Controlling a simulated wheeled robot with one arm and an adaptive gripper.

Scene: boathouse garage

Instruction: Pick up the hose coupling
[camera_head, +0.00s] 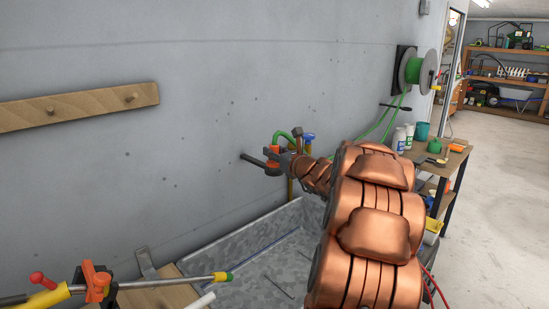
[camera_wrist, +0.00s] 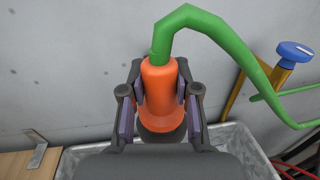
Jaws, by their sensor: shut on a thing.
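The hose coupling (camera_wrist: 160,88) is an orange, bottle-shaped piece with a dark ring at its base. A green hose (camera_wrist: 205,20) comes out of its top and arches to the right. My gripper (camera_wrist: 157,100) is shut on the coupling, with one finger on each side of it in the wrist view. In the head view, my gripper (camera_head: 283,157) is near the grey wall, and a bit of the orange coupling (camera_head: 272,164) shows at it. My copper-coloured arm hides much of the area to the right.
A grey metal trough (camera_head: 262,270) lies below my gripper. A tap with a blue handle (camera_wrist: 295,50) is to the right. A hose reel (camera_head: 420,70) hangs on the wall, and a workbench (camera_head: 452,166) with bottles stands beyond my arm. A wooden peg rail (camera_head: 80,107) is at left.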

